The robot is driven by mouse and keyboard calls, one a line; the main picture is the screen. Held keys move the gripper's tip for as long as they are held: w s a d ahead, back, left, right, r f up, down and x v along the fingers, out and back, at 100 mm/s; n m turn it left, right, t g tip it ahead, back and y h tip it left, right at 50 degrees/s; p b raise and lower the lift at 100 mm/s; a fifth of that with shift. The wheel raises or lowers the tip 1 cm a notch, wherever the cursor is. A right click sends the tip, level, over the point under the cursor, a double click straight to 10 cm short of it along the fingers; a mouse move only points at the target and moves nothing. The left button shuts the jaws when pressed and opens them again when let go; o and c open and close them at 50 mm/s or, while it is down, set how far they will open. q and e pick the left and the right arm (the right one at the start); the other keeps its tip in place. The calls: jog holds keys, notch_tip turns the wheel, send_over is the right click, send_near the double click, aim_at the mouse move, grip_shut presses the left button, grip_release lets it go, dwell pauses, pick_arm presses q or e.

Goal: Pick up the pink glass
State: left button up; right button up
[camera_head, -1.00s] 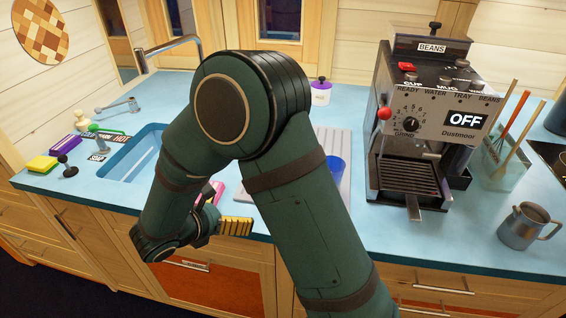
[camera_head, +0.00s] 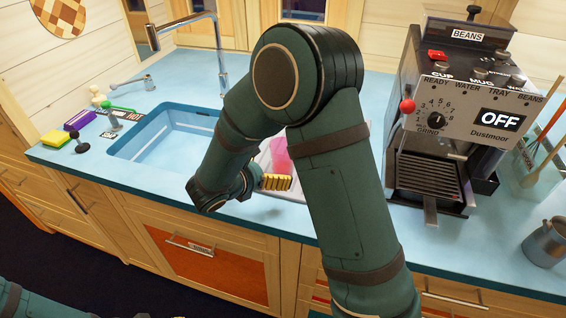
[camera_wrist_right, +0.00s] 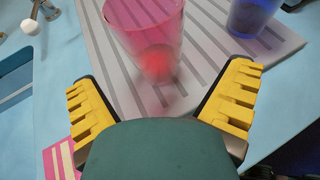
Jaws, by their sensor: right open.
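The pink glass (camera_head: 281,155) stands on the pale ribbed drying mat (camera_head: 264,160) right of the sink, partly hidden by my right arm in the head view. In the right wrist view the pink glass (camera_wrist_right: 150,38) is upright, just ahead of the open fingers and roughly centred between them. My right gripper (camera_head: 277,182) shows its yellow finger pads close in front of the glass. In the wrist view my right gripper (camera_wrist_right: 160,85) is open and empty, with its fingers wide apart. My left gripper is out of view.
A blue glass (camera_wrist_right: 258,14) stands on the mat to the right of the pink one. A pink striped item (camera_wrist_right: 60,160) lies near the left finger. The sink (camera_head: 165,142) is left of my gripper, and the coffee machine (camera_head: 455,120) stands to the right.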

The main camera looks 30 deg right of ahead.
jog(key=shift+w+r+b+x, duration=0.15)
jog(key=shift+b+x, duration=0.1)
jog(key=shift+x, duration=1.25)
jog(key=shift+w+r+b+x, duration=0.15)
jog(key=shift+b+x, duration=0.1)
jog(key=shift+x, duration=1.25)
jog(key=c, duration=1.3)
